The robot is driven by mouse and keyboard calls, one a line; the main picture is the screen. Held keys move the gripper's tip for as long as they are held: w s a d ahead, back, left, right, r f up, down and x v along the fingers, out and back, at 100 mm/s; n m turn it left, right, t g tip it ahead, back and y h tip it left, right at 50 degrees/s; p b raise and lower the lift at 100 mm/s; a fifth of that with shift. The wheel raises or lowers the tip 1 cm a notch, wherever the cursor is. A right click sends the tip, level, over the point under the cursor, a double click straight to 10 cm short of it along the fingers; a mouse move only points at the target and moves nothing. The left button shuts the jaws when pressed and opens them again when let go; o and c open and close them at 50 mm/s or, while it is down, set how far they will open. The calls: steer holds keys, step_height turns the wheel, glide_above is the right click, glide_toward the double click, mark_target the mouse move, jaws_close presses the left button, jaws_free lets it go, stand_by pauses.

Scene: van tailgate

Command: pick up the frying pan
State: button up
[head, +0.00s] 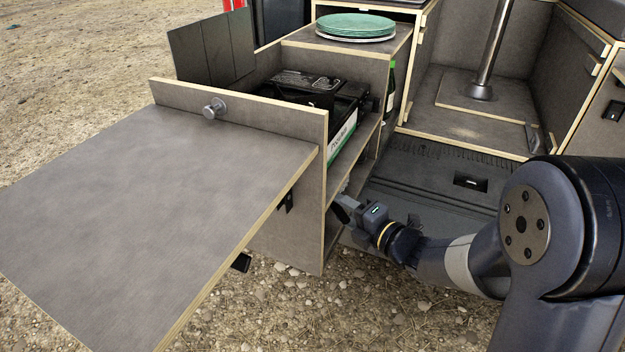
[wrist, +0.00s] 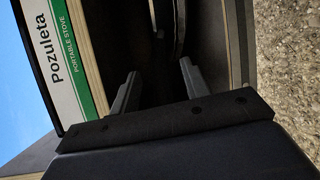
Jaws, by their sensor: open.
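My gripper (head: 347,207) reaches low into the side of the pull-out kitchen box, just under its stove shelf. In the wrist view the two fingers (wrist: 157,88) are apart, with nothing held between them. Ahead of the fingertips, a dark thing with a thin, curved metal rim (wrist: 181,28) stands inside the shadowed compartment. It looks like part of the frying pan, but most of it is cut off or dark. No pan can be made out in the head view, where the box wall hides the compartment.
A portable stove box (wrist: 62,62) lies beside the fingers, also seen in the head view (head: 343,136). A fold-out tabletop (head: 150,210) extends at left. Green plates (head: 356,25) sit on top of the cabinet. Gravel ground (head: 375,310) lies below my arm.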

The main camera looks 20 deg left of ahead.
steer(key=shift+x, duration=0.8)
steer(key=shift+c, duration=0.3)
jaws_close()
